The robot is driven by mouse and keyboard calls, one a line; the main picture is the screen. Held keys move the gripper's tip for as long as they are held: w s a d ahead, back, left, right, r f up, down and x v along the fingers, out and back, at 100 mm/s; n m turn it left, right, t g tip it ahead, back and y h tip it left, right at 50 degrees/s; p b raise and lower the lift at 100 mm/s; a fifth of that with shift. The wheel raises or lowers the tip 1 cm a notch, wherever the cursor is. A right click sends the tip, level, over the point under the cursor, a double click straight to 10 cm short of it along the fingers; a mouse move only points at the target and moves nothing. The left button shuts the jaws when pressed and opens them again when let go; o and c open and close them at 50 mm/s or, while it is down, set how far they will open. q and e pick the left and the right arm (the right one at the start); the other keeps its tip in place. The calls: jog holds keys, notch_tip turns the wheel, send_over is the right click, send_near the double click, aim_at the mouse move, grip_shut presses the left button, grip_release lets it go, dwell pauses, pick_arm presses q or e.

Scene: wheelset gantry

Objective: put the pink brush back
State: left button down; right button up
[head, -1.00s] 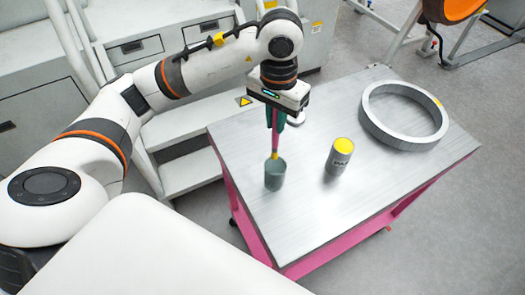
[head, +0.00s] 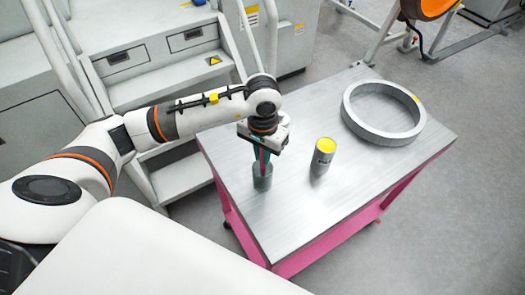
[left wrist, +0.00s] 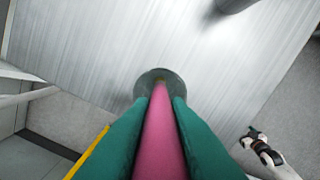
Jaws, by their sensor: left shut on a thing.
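My left gripper (head: 262,157) is shut on the pink brush (head: 264,160), just above the grey-green cup (head: 263,180) on the table. In the left wrist view the pink handle (left wrist: 160,135) runs between the two green fingers, and its far end points into the cup (left wrist: 152,76). The brush's lower end is hidden inside or behind the cup's rim, so I cannot tell how deep it sits. The cup stands upright. My right gripper is not in view.
The metal-topped table (head: 290,210) has a pink frame. A grey can with a yellow top (head: 322,157) stands right of the cup. A large grey ring (head: 384,130) lies at the far right. Grey steps (head: 180,165) stand behind the table. The front tabletop is clear.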

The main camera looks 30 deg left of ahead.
pick_arm(q)
jog(key=shift+f, duration=0.15)
jog(key=c, duration=1.4)
grip_release()
jog(key=shift+o, duration=0.2)
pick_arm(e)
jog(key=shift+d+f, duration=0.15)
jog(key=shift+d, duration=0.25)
pick_arm(q)
notch_tip(320, 180, up, 12)
jog(key=b, duration=0.3)
jog(key=shift+f, duration=0.25)
jog(key=shift+r, duration=0.45)
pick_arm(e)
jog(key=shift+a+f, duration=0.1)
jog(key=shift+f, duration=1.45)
